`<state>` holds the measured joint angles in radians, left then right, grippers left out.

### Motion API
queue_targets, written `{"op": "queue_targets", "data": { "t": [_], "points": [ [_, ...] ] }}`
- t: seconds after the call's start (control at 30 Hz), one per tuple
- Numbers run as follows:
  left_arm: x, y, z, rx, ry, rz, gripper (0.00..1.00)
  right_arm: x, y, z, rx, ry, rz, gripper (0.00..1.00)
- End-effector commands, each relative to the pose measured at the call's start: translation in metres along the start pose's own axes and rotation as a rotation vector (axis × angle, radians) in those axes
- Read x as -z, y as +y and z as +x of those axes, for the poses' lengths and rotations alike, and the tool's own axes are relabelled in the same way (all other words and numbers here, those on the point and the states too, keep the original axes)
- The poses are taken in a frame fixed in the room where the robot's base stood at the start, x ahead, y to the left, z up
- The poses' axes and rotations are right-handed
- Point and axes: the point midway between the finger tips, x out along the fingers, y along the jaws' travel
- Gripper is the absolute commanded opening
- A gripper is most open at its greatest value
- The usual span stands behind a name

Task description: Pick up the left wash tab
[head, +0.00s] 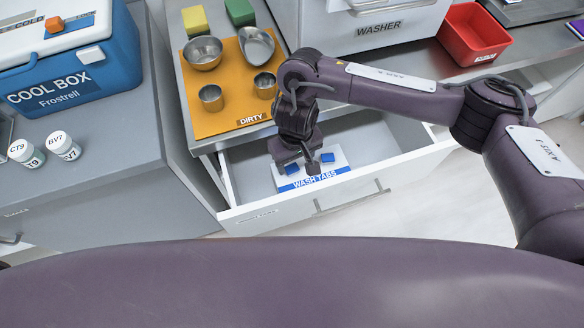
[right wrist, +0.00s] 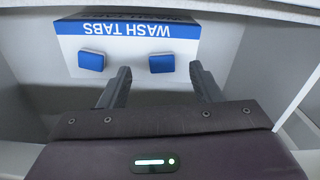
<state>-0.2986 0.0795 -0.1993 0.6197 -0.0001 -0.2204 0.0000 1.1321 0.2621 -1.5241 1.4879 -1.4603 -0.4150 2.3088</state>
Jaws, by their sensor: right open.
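The left wash tab (head: 292,169) is a small blue block on a white box labelled WASH TABS (head: 313,182) in the open drawer. The right wash tab (head: 327,157) lies on the same box. My right gripper (head: 299,162) is open above the box, pointing down, and partly covers it. The right wrist view is turned around: the left wash tab (right wrist: 161,64) shows between the two open fingers, beyond their tips, and the right wash tab (right wrist: 91,61) is outside them. Nothing is held. My left gripper is out of view.
The drawer (head: 385,165) is pulled out, its walls around the box. Above it, an orange mat (head: 222,115) marked DIRTY holds metal bowls and cups. A red bin (head: 472,40), a cool box (head: 75,60) and two white bottles (head: 63,146) stand on the counters.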

Motion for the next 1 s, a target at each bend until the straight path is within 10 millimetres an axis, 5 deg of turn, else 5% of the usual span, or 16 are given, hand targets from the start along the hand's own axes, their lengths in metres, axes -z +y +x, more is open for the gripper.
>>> {"op": "queue_targets", "data": {
  "t": [0.3, 0.6, 1.0],
  "points": [
    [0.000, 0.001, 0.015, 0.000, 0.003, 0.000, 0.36, 0.002, -0.002, 0.044, 0.001, -0.001, 0.001, 0.58],
    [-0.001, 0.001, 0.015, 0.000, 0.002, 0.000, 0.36, 0.002, -0.002, 0.049, 0.000, 0.001, 0.001, 0.58],
    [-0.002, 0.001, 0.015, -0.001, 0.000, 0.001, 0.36, 0.003, -0.002, 0.049, 0.000, 0.001, 0.001, 0.11]
  ]
}}
